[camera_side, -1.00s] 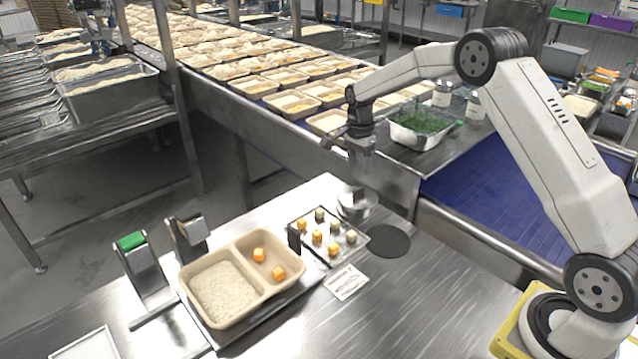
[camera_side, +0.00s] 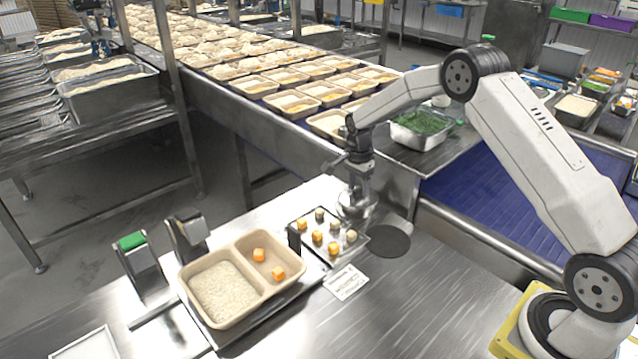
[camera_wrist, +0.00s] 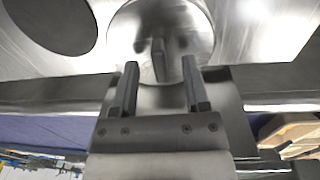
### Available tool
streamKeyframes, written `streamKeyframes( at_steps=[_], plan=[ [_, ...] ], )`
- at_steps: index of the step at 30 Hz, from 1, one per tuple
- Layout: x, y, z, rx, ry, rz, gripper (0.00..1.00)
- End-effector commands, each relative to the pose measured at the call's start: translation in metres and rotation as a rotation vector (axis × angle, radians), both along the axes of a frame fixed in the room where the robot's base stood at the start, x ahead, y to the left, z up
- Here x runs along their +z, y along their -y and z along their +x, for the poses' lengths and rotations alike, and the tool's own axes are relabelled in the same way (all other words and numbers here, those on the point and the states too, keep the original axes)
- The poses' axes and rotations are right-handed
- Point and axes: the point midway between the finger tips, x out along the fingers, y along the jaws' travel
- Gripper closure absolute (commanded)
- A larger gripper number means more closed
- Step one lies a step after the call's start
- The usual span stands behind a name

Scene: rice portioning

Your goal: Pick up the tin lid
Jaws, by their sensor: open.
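The tin lid (camera_side: 348,211) is a round silver disc beside the small topping tray, largely covered by my gripper (camera_side: 358,188) in the side view. In the wrist view the lid (camera_wrist: 193,22) is a shiny grey circle at the top, with an upright grey handle (camera_wrist: 159,58) at its middle. My gripper (camera_wrist: 160,64) is open there, one finger on each side of the handle in the picture, with gaps showing. I cannot tell how far down the handle the fingertips reach.
A dark round mat (camera_side: 390,240) lies just right of the lid. A tray (camera_side: 331,262) with orange and pale cubes is left of it. A two-part container (camera_side: 246,235) with rice and orange cubes stands further left. The conveyor edge (camera_side: 470,222) runs behind.

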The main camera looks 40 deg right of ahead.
Motion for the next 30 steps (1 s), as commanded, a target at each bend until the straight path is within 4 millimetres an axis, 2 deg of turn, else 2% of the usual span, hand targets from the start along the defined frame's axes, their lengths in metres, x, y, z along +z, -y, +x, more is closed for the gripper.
streamKeyframes(
  at_steps=[16, 17, 22, 30],
  plan=[
    [-0.0035, -0.0001, -0.0005, 0.000, -0.001, 0.000, 0.41],
    [-0.0035, -0.0001, -0.0004, 0.000, 0.000, 0.000, 0.44],
    [-0.0035, -0.0001, -0.0004, 0.000, 0.000, 0.000, 0.98],
    [-0.0032, -0.0001, -0.0003, 0.000, 0.000, 0.000, 1.00]
  ],
)
